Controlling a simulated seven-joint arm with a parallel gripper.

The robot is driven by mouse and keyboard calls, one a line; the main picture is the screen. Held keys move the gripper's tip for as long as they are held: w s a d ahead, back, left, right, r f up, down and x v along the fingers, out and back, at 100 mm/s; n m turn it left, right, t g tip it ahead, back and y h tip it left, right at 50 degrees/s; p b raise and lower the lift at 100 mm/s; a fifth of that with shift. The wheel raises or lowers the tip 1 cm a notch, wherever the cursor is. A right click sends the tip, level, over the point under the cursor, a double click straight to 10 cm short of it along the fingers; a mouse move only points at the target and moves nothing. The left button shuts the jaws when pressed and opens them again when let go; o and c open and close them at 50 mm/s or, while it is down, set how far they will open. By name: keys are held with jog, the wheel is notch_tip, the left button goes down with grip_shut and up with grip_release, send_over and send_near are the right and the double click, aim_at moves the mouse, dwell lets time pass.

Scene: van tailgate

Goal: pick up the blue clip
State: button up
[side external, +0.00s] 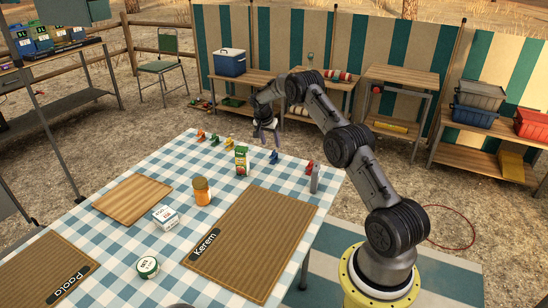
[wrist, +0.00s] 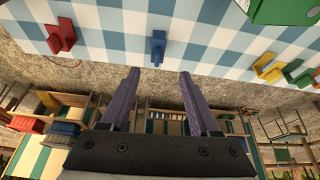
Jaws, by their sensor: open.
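The blue clip (side external: 274,157) stands on the checked cloth near the table's far edge, between a green-and-white carton and a red clip. In the wrist view the blue clip (wrist: 158,47) shows just beyond the fingertips, roughly in line with the gap between them. My gripper (side external: 267,128) is above the table's far edge, higher than the clip and apart from it. In the wrist view its two purple fingers (wrist: 160,74) are spread, with nothing between them.
A red clip (side external: 310,167) stands beside a grey bottle (side external: 315,180). The carton (side external: 242,161) stands left of the blue clip. Several other coloured clips line the far edge, including an orange one (side external: 201,135).

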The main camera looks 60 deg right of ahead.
aim_at(274, 151)
jog(key=shift+s+x, duration=0.15)
jog(key=shift+x, duration=1.6)
jog(key=shift+s+x, duration=0.1)
jog(key=shift+x, duration=1.65)
grip_shut()
